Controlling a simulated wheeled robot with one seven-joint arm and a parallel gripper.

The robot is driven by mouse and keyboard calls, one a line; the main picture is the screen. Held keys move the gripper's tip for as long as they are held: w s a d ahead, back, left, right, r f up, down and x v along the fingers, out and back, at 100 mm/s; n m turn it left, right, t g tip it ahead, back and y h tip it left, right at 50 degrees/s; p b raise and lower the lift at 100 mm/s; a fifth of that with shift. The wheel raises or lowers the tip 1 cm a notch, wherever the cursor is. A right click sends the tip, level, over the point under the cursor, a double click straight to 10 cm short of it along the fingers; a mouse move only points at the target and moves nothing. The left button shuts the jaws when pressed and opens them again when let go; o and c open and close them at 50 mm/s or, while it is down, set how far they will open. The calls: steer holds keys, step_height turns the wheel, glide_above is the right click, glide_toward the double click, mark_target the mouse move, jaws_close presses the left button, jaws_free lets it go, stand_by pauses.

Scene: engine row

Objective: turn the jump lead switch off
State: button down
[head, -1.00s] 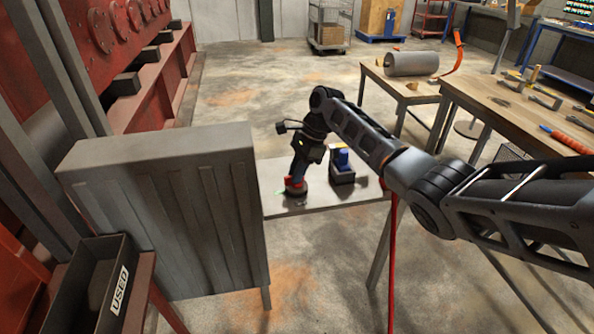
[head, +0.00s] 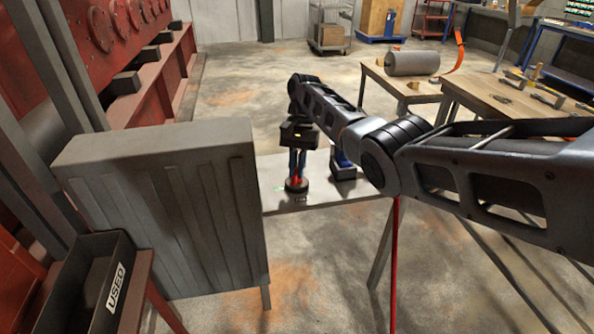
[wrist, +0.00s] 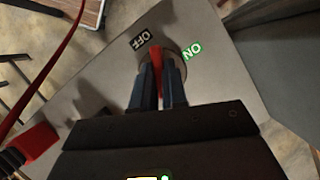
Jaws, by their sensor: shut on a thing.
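The jump lead switch (head: 297,188) is a round dark base with a red handle, on a grey panel. In the wrist view, the red handle (wrist: 158,62) stands between my two fingers. A black OFF label (wrist: 146,40) is at the upper left of the switch, and a green ON label (wrist: 191,50) is at its right. My gripper (head: 297,175) points down at the switch and is shut on the red handle; its fingertips also show in the wrist view (wrist: 162,85). The fingers hide part of the handle, so I cannot tell its exact setting.
A dark unit with a blue part (head: 342,163) stands on the panel close to the right of the switch. A grey ribbed cabinet (head: 165,205) is at the left. A red block (wrist: 38,142) lies at the lower left of the wrist view. A red lead (head: 393,255) hangs at the right.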

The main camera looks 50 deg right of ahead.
steer(key=n, duration=0.1)
steer(key=n+g+h+b, duration=0.1)
steer(key=n, duration=0.3)
steer(key=shift+s+f+g, duration=0.1)
steer(key=shift+f+g, duration=0.2)
steer(key=shift+a, duration=0.1)
stand_by(0.3)
steer(key=c, duration=1.2)
jaws_free()
steer(key=shift+o, duration=0.2)
steer(key=shift+r, duration=0.15)
steer(key=b+v, duration=0.1)
steer(key=v, duration=0.6)
steer(key=shift+w+r, duration=0.2)
steer(key=shift+r, duration=0.15)
